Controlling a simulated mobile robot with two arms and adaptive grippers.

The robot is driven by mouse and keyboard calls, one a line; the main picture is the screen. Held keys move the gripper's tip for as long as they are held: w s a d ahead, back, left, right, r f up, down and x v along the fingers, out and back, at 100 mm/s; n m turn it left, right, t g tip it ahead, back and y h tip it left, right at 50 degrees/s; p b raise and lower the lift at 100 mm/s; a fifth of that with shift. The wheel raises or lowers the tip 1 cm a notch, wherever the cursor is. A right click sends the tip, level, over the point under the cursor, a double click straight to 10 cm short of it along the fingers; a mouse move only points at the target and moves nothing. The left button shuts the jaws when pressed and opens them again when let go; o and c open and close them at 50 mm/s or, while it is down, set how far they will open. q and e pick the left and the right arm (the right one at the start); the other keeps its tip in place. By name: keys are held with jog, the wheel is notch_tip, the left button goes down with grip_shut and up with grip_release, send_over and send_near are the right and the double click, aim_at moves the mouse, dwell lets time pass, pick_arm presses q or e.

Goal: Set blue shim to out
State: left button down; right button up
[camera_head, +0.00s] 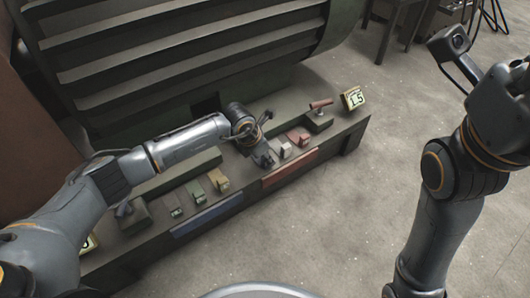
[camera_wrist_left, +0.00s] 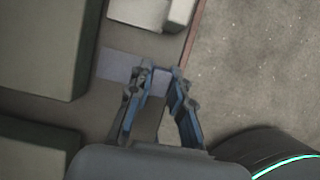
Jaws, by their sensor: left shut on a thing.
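The blue shim (camera_wrist_left: 118,66) is a flat blue-grey piece in the left wrist view. My left gripper (camera_wrist_left: 160,80) is shut on its right end, and the shim's left part sticks out past the fingers. In the head view my left gripper (camera_head: 264,160) is over the bench, near the left end of the red front panel. It hides the blue shim there. My right arm stands raised at the right of the head view, and its fingers do not show.
The dark bench (camera_head: 240,194) carries a pale block (camera_head: 285,151), a reddish block (camera_head: 299,137), a yellowish block (camera_head: 218,180) and green blocks. Its front has a red panel (camera_head: 290,168) and a blue panel (camera_head: 207,215). A "1.5" sign (camera_head: 353,98) stands at the far end. Louvred machinery rises behind.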

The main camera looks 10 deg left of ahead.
pick_arm(q)
jog(key=shift+s+d, duration=0.2)
jog(key=c, duration=1.5)
grip_release()
jog(key=shift+a+r, duration=0.2)
jog(key=shift+r, duration=0.35)
jog(key=v, duration=1.1)
jog(key=shift+s, duration=0.1)
jog(key=shift+f, duration=0.1)
